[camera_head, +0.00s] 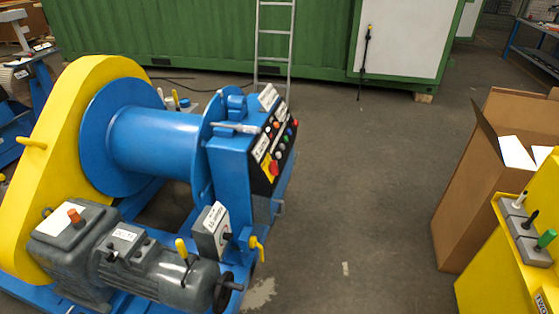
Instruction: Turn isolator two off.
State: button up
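A grey switch box (212,232) with a white label and a small dark knob (226,237) stands at the front of the blue winch frame, below the control panel. Its label is too small to read, so I cannot tell whether it is isolator two or how its knob is set. A red rotary handle (273,168) on a yellow plate sits low on the black control panel (277,143). Its label is also unreadable. My gripper is not in view.
The blue winch drum (152,140), yellow chain guard (50,150) and grey motor (160,275) fill the left. A yellow unit (500,265) and cardboard box (465,200) stand at right. Open grey floor (375,190) lies between. A ladder (274,45) leans on the green container (200,35).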

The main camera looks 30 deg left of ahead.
aim_at(274, 168)
jog(key=z, duration=0.05)
jog(key=i, duration=0.9)
jog(key=k, duration=0.2)
jog(key=u, duration=2.85)
jog(key=i, duration=0.35)
jog(key=u, duration=0.05)
